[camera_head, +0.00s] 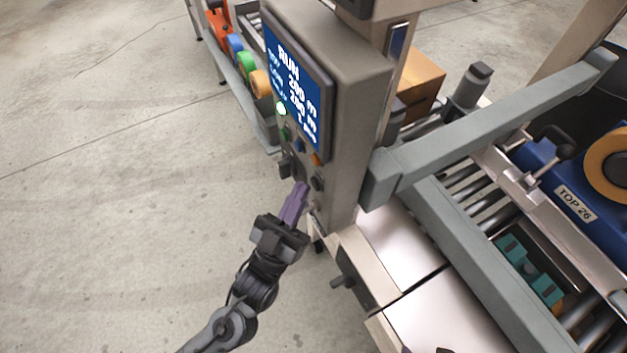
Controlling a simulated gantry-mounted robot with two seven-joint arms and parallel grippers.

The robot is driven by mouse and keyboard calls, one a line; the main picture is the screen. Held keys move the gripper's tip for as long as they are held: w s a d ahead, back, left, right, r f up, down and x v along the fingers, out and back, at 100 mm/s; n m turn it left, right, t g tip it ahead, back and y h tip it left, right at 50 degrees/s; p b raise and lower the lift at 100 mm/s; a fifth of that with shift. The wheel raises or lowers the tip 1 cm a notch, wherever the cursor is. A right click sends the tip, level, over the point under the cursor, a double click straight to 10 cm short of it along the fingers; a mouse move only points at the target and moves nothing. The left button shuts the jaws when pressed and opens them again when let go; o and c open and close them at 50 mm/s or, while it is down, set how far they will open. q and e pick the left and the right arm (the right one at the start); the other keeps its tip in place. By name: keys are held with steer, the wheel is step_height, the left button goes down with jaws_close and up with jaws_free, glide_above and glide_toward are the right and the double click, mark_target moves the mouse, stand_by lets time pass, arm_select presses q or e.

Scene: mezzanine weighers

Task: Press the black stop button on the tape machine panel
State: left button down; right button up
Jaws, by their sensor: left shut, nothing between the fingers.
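The tape machine panel (345,110) is a grey upright box with a blue screen (292,85) reading RUN. Below the screen are a lit green lamp (281,108), a green button (286,132), a blue button (299,145) and an orange one (316,158). Dark controls sit lower, one at the left (284,167) and one at the right (318,181). I cannot tell which is the stop button. My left gripper (300,187) is shut and empty, its purple fingers pointing up at the panel's lower part between these controls. Contact is unclear. A small purplish tip at the bottom edge may be my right gripper (406,350).
A grey machine arm (490,125) crosses right of the panel above rollers. Floor at left is clear.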

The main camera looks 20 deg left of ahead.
arm_select(q)
steer(key=shift+w+d, duration=0.1)
arm_select(e)
steer(key=shift+d, duration=0.15)
arm_select(q)
steer(key=shift+w+d, duration=0.2)
arm_select(e)
steer(key=shift+r, duration=0.2)
arm_select(q)
steer(key=shift+s+a+p, duration=0.15)
steer(key=shift+p, duration=0.15)
arm_select(e)
steer(key=shift+r, duration=0.1)
stand_by(0.4)
arm_select(q)
steer(key=shift+s+a, duration=0.4)
steer(key=shift+s, duration=0.1)
arm_select(e)
steer(key=shift+r, duration=0.2)
arm_select(q)
steer(key=shift+s+a+p, duration=0.3)
steer(key=shift+s+p, duration=0.05)
steer(key=shift+s, duration=0.05)
steer(key=shift+s+a+p, duration=0.4)
steer(key=shift+s+a, duration=0.9)
steer(key=shift+s, duration=0.25)
arm_select(e)
steer(key=shift+r, duration=0.55)
